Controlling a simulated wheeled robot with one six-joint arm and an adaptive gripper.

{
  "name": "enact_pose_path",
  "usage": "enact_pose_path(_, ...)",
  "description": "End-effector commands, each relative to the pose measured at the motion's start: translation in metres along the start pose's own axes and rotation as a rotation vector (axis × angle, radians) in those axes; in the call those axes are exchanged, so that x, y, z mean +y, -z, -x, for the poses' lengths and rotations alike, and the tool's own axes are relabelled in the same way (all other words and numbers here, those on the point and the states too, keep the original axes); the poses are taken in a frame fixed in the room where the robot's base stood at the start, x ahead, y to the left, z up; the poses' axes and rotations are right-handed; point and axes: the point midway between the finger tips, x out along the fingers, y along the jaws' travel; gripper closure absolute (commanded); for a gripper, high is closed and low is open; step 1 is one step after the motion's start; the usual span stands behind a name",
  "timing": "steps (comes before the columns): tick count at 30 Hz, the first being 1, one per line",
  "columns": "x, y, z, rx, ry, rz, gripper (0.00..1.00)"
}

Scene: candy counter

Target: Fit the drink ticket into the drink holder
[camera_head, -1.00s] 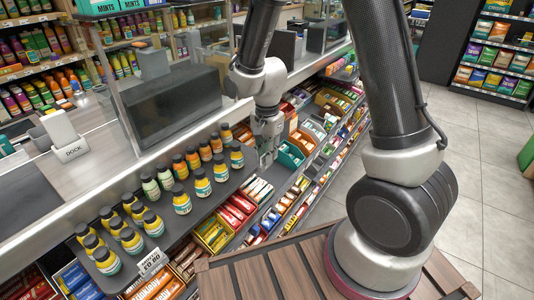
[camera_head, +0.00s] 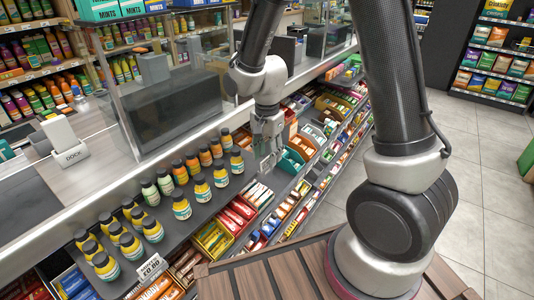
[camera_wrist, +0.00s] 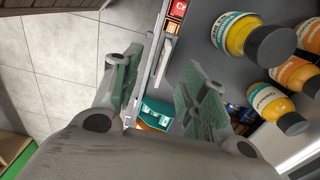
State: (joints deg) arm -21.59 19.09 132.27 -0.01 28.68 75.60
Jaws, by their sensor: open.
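My gripper (camera_head: 266,150) is open over the front edge of the drinks shelf, just right of the bottle rows. The wrist view shows its two fingers (camera_wrist: 162,75) apart, with nothing held between them. A pale, slim upright piece (camera_wrist: 163,62) shows between the fingertips at the shelf edge; I cannot tell whether it is the drink holder or the drink ticket. A white price ticket (camera_head: 152,268) reading £0.80 stands at the shelf's front left, well away from my gripper. I cannot tell whether it is the drink ticket.
Several bottles (camera_head: 181,208) stand in rows on the dark shelf, and some (camera_wrist: 270,104) are close to the right finger. Sweets fill the lower racks (camera_head: 238,212). A teal box (camera_head: 291,160) lies right of my gripper. A white dock (camera_head: 70,155) stands on the counter.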

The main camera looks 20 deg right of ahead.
Motion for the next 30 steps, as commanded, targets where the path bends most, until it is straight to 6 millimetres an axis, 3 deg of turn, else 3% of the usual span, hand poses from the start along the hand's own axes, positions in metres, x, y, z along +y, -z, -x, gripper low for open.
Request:
enact_pose_path(5, -0.002, 0.000, 0.023, 0.002, 0.006, 0.000, 0.57)
enact_pose_path(12, -0.001, 0.000, 0.077, 0.001, 0.005, 0.000, 0.57)
enact_pose_path(18, -0.001, 0.000, 0.109, 0.001, 0.003, 0.000, 0.57)
enact_pose_path(30, 0.000, 0.000, 0.119, 0.000, 0.001, 0.000, 0.57)
